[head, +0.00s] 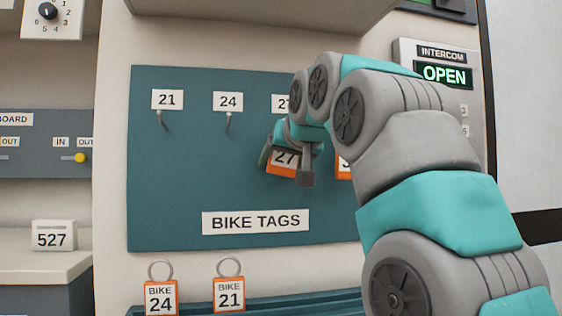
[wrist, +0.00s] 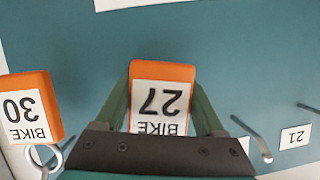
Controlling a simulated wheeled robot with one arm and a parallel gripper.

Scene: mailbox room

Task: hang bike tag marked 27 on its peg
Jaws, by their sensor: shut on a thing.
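The orange-edged bike tag 27 (head: 284,160) is held in front of the teal board, below the label 27 (head: 282,103). In the wrist view the tag 27 (wrist: 160,95) appears upside down between the two fingers. My gripper (head: 290,165) is shut on its sides; it also shows in the wrist view (wrist: 160,105). The tag's ring and the peg under the label 27 are hidden behind my gripper and arm, so I cannot tell whether they touch.
The bike tags board (head: 170,200) has bare pegs under 21 (head: 161,120) and 24 (head: 229,121). Bike tag 30 (wrist: 28,108) hangs beside the held tag, its ring at a peg. Tags 24 (head: 160,297) and 21 (head: 229,294) stand on the ledge below.

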